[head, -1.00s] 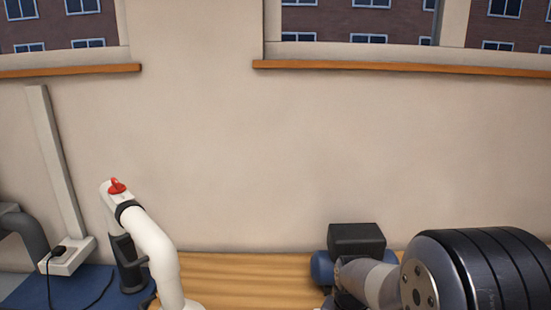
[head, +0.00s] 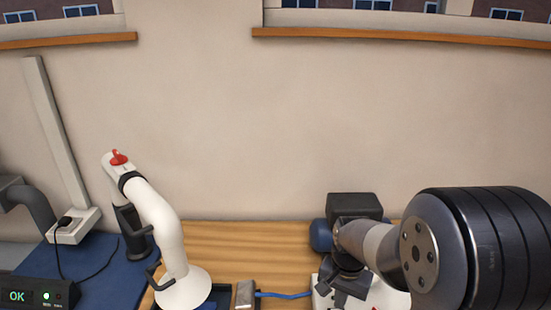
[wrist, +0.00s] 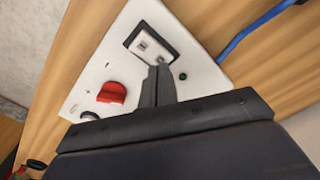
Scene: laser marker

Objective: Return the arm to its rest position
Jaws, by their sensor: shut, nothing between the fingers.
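My gripper (wrist: 158,80) is shut and empty in the wrist view, its dark fingers together over a white control box (wrist: 130,60). Whether the fingertips touch the box cannot be told. In the head view my gripper (head: 347,285) hangs at the lower right, below my large dark arm joint, and partly hides the white box (head: 322,292).
A white fume-extractor arm (head: 165,235) with a red knob (head: 119,157) stands at left. A blue cable (head: 285,295) runs to the box. A black unit (head: 35,292) shows "OK". A dark block with a blue cylinder (head: 320,236) sits behind my gripper.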

